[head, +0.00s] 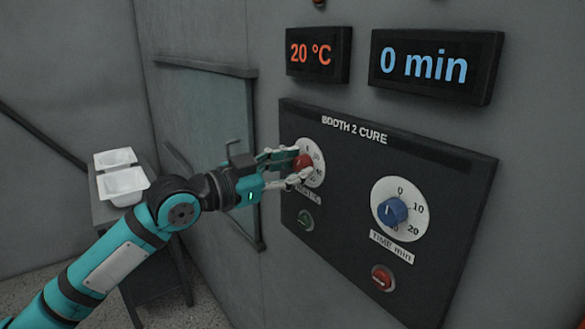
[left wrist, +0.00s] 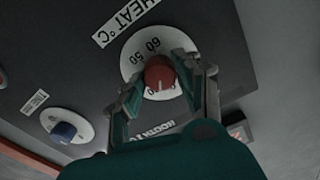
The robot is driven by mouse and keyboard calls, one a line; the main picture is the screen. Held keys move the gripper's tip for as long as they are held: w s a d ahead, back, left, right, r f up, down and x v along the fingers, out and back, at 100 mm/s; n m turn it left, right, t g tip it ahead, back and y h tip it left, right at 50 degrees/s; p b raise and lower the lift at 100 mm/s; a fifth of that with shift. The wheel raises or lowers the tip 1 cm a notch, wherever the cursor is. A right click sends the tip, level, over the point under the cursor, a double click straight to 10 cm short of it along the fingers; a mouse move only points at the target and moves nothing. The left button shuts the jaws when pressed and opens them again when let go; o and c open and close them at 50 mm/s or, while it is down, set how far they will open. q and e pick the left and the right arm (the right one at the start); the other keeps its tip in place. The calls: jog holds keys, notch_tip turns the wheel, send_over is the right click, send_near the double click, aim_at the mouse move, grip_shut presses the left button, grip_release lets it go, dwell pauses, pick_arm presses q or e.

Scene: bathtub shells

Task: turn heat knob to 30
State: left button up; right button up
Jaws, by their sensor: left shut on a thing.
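The red heat knob (head: 302,162) sits on a white dial at the left of the black "BOOTH 2 CURE" panel (head: 345,210). My left gripper (head: 294,166) reaches it from the left, its fingers shut around the knob. In the left wrist view the red knob (left wrist: 159,72) lies between the two fingers (left wrist: 160,84), with "50" and "60" visible on the dial; other numbers are partly hidden. The heat display (head: 318,54) reads 20 °C in orange. My right gripper is not in view.
A blue time knob (head: 393,211) sits to the right, under a display (head: 436,66) reading 0 min. A green button (head: 306,220) and a red button (head: 383,278) are low on the panel. White tubs (head: 125,184) stand on a dark stand at the left.

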pick_arm(q)
jog(key=m, duration=0.3)
jog(key=shift+m, duration=0.3)
dwell(0.3)
jog(key=o, duration=1.1)
jog(key=shift+o, duration=0.2)
jog(key=v, duration=1.2)
